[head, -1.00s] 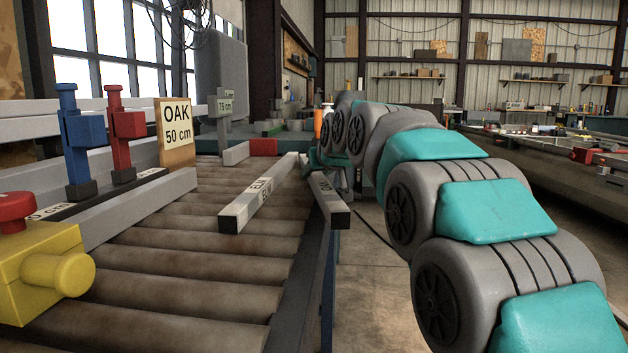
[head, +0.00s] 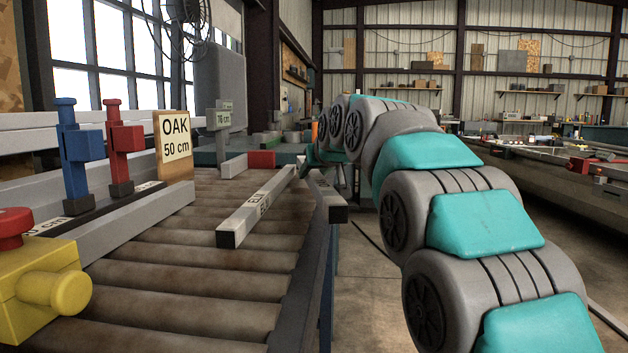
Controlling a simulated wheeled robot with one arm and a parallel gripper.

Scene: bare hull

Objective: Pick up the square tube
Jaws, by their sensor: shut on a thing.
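A grey square tube (head: 326,192) with a dark near end sits at the right edge of the roller table, pointing toward the camera. My gripper (head: 312,167) is at its far end and is shut on it; the jaws are small and mostly hidden behind the arm and tube. The tube looks raised over the table's side rail.
A grey post (head: 220,125) and red block (head: 261,160) stand farther back. Open floor (head: 365,290) lies right of the table.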

